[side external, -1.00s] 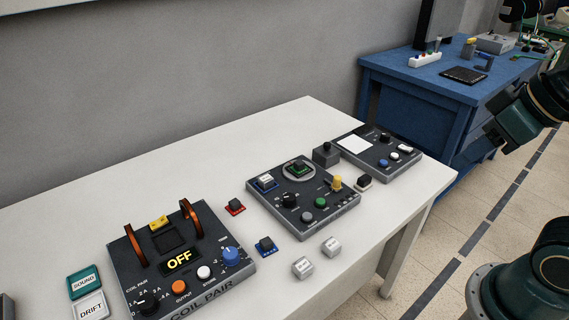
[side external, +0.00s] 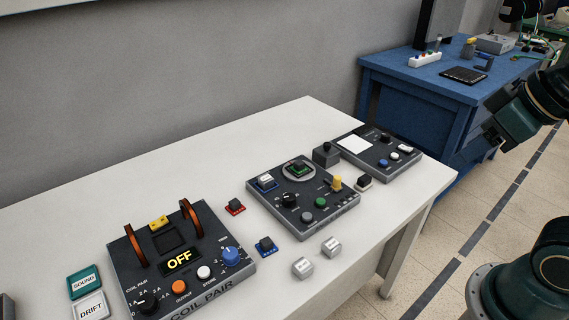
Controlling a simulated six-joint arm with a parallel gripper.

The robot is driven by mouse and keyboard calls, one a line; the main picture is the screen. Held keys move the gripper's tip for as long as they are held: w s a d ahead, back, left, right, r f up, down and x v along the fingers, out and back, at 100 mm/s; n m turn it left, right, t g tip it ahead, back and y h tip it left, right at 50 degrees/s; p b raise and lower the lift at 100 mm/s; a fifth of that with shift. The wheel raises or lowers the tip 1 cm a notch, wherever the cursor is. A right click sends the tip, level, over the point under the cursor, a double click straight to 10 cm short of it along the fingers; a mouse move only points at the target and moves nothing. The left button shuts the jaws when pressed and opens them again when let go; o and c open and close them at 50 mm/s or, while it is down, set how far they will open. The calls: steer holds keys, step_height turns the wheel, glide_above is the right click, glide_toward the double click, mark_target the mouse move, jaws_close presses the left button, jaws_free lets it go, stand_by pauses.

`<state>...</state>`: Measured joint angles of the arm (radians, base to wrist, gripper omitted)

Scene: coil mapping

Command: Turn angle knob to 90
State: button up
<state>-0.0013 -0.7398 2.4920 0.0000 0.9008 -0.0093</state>
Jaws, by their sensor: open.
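The middle dark panel (side external: 262,216) lies on the white table. It carries a black knob (side external: 290,200) with a small scale beside it, a yellow knob (side external: 337,183), and a round dial (side external: 299,168) with a green-edged block on it. The panel's lettering is too small to read, so I cannot tell for sure which one is the angle knob or where it points. My gripper (side external: 493,134) is at the right edge of the view, above the floor. It is open, well away from the panels, and touches nothing.
The coil pair box (side external: 122,262) with two orange coils and an "OFF" display stands at the front left. Another panel (side external: 385,160) lies at the far right end of the white table (side external: 100,215). Small loose blocks lie between them. A blue bench (side external: 405,110) stands behind.

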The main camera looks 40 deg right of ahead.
steer(key=w+a+r+n+g, duration=0.15)
steer(key=w+n, duration=0.25)
steer(key=w, duration=0.5)
steer(key=n+g, duration=0.4)
steer(key=n, duration=0.7)
glide_above(290, 196)
step_height(290, 196, down, 16)
steer(key=shift+f, duration=0.1)
step_height(290, 196, down, 13)
steer(key=shift+f, duration=0.2)
steer(key=c, duration=1)
